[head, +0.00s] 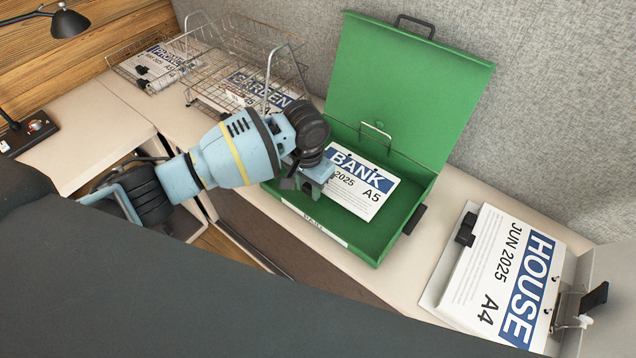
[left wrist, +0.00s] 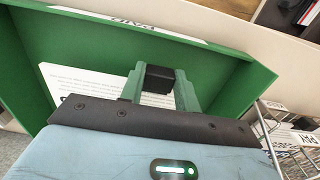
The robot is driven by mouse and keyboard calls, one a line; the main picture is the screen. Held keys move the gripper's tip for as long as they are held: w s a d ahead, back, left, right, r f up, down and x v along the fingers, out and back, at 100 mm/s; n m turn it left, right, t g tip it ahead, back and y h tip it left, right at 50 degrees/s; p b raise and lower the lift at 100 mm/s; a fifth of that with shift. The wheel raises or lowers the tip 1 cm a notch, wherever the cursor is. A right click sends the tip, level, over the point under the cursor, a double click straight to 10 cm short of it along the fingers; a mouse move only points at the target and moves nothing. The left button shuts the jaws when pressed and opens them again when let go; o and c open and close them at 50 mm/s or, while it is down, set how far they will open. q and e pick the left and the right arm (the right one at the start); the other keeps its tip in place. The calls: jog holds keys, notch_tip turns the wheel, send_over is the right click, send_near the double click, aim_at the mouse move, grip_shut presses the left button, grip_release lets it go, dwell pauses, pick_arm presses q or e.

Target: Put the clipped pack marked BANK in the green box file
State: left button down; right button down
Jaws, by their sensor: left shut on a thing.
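The clipped pack marked BANK (head: 365,182), a white A5 sheet with a blue band, is over or inside the tray of the open green box file (head: 375,243). I cannot tell whether it touches the floor of the box. My left gripper (head: 322,172) is shut on the pack's black clip, at the pack's left edge. In the left wrist view the fingers (left wrist: 159,88) hold the black clip (left wrist: 158,79), and part of the pack (left wrist: 85,85) shows within the green walls of the box file (left wrist: 225,75). My right gripper is not in view.
The green lid (head: 405,85) stands open at the back. A wire basket (head: 215,75) with other packs is on the left, near a black lamp (head: 70,22). A lever arch file with the HOUSE pack (head: 505,275) lies open on the right.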

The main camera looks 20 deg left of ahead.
aim_at(346, 179)
pick_arm(q)
jog(key=shift+w+d+f, duration=0.1)
jog(key=shift+w+d, duration=0.05)
jog(key=shift+w, duration=0.4)
jog(key=shift+w+d+f, duration=0.1)
jog(key=shift+w+d, duration=0.05)
jog(key=shift+w, duration=0.35)
jog(key=shift+w+r, duration=0.1)
jog(key=shift+w, duration=0.15)
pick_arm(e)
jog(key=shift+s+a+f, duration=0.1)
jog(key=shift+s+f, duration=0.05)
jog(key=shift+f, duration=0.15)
pick_arm(q)
jog(key=shift+w, duration=0.2)
jog(key=shift+w+d+f+b, duration=0.1)
jog(key=shift+w+f+b, duration=0.05)
jog(key=shift+f+b, duration=0.2)
jog(key=shift+f, duration=1.4)
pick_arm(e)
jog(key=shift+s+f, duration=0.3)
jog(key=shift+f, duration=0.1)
pick_arm(q)
jog(key=shift+f, duration=0.15)
jog(key=c, duration=1)
grip_release()
